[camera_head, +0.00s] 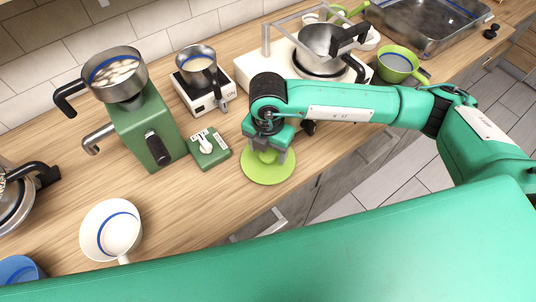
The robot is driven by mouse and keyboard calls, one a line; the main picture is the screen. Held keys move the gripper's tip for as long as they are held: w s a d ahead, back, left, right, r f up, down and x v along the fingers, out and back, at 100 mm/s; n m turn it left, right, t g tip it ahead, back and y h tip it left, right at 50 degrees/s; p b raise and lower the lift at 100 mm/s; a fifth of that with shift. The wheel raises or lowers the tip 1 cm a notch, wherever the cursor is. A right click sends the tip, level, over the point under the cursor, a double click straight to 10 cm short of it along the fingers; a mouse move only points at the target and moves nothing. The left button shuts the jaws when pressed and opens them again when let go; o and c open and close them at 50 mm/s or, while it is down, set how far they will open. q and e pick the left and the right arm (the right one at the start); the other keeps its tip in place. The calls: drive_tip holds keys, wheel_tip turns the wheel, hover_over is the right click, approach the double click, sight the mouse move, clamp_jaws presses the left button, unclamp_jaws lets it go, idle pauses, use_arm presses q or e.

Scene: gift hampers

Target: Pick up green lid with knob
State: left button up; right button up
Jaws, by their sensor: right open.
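The green lid (268,172) is a bright green disc lying flat on the wooden counter, close to its front edge. Its knob (268,155) shows between the fingers of my right gripper (268,160). My right gripper points down over the lid, with its fingers on either side of the knob. The fingers are open, and whether they touch the knob cannot be told. The gripper body hides the lid's far edge. My left gripper does not show.
A green switch box (208,149) stands just left of the lid. Further left is a green grinder (148,125). A small scale with a metal cup (197,66) and a stove with a pot (320,47) stand behind. A white cup (111,230) is at front left.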

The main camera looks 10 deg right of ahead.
drive_tip(key=shift+f, duration=0.3)
drive_tip(key=c, duration=1)
